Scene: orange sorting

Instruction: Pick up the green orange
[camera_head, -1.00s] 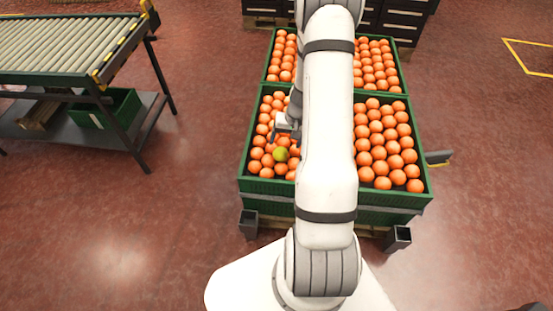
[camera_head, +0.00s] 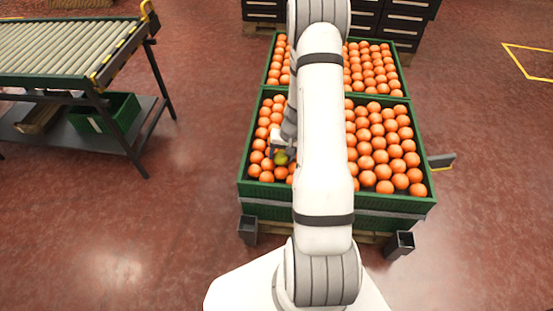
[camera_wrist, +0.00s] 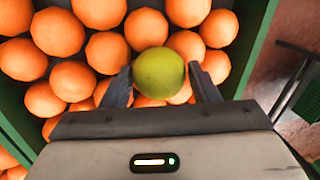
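The green orange (camera_wrist: 158,72) lies among the orange ones in the near crate (camera_head: 262,198). In the wrist view it sits between the two fingertips of my gripper (camera_wrist: 160,82), with a finger on each side. The fingers are apart, and small gaps seem to show between them and the fruit. In the head view my gripper (camera_head: 281,150) is right over the green orange (camera_head: 281,158) and covers part of it. My arm hides the middle of the crate.
Orange fruit (camera_wrist: 60,32) surrounds the green one closely. The crate's green wall (camera_wrist: 258,45) is close by on the right in the wrist view. A second full crate (camera_head: 404,78) stands behind. A roller conveyor (camera_head: 70,50) stands at the left, with open floor between.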

